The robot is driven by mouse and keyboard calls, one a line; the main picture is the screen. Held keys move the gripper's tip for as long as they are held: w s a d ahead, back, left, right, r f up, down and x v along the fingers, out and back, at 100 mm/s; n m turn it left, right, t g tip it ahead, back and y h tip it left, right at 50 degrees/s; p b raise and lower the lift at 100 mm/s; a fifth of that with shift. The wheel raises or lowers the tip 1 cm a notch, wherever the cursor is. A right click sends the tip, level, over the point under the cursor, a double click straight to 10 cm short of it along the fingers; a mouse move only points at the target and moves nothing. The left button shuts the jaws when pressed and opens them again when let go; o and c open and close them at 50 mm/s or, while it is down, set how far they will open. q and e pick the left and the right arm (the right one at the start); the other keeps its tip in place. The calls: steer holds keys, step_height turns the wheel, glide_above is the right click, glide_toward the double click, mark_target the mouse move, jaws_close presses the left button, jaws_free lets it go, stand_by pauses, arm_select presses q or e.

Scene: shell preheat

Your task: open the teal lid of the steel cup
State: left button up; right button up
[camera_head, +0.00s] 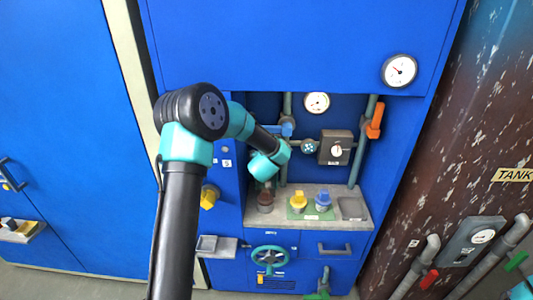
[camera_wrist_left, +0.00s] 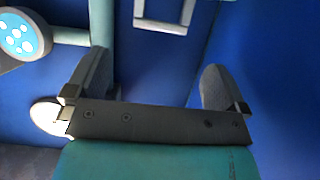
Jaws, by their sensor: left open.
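A small round teal-blue disc with pale dots and a grey rim (camera_head: 310,146) sits on the pipework in the blue recess, beside a grey dial box. It looks like the lidded cup, though I cannot be sure. A similar disc shows at the upper left of the left wrist view (camera_wrist_left: 20,37). My right gripper is not in view.
A grey dial box (camera_head: 336,147) adjoins the pipes, with an orange handle (camera_head: 375,120) at right. Below are a brown cup-like part (camera_head: 265,202), a yellow knob (camera_head: 298,201), a blue knob (camera_head: 323,200) and a teal handwheel (camera_head: 270,261). A pale round part (camera_wrist_left: 47,116) is partly hidden.

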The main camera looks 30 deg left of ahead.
arm_select(q)
steer(key=x, duration=0.6)
steer(key=shift+w+a+f, duration=0.1)
steer(key=shift+w+f, duration=0.05)
steer(key=shift+w, duration=0.05)
steer(key=shift+c, duration=0.4)
steer(key=c, duration=1.2)
